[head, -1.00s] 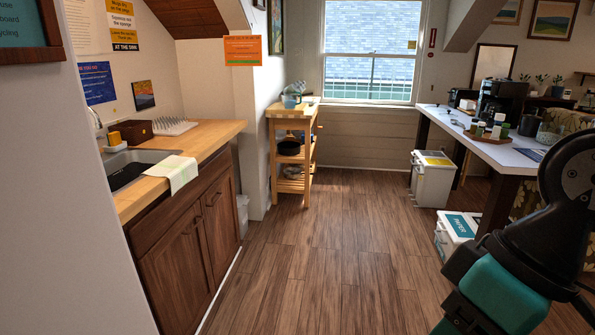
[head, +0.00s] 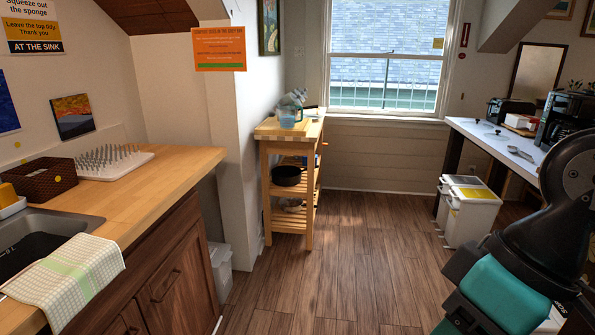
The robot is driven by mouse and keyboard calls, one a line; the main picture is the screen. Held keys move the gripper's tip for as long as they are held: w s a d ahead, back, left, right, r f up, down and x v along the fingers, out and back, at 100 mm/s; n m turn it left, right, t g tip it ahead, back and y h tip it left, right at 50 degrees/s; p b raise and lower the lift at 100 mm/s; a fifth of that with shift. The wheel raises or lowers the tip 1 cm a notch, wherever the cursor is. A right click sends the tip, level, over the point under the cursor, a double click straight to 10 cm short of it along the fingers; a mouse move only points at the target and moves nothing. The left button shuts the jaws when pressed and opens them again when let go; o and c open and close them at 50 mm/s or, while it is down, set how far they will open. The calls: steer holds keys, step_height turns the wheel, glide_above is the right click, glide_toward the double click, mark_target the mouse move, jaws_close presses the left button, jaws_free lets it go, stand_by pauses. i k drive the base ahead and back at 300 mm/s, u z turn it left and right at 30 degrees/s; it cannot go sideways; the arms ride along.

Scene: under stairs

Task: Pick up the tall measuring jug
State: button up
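A small wooden trolley (head: 266,175) stands against the wall left of the window. On its top is a clear, bluish jug-like vessel (head: 287,118), with greyish items (head: 293,98) at or behind it. It is too small to tell whether this is the tall measuring jug or whether more than one vessel stands there. Part of my black and teal arm fills the lower right, far nearer than the trolley. My gripper's fingers are not in view.
A wooden counter (head: 165,178) with a sink, towel (head: 68,278) and drying rack (head: 112,160) runs along the left. A grey bin (head: 221,268) stands by its end. White bins (head: 472,212) stand under the white table (head: 495,140) at right. The floor (head: 350,250) between is clear.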

mark_target(288, 110)
steer(key=i, duration=3.35)
steer(key=u, duration=1.3)
steer(key=i, duration=0.3)
steer(key=u, duration=0.1)
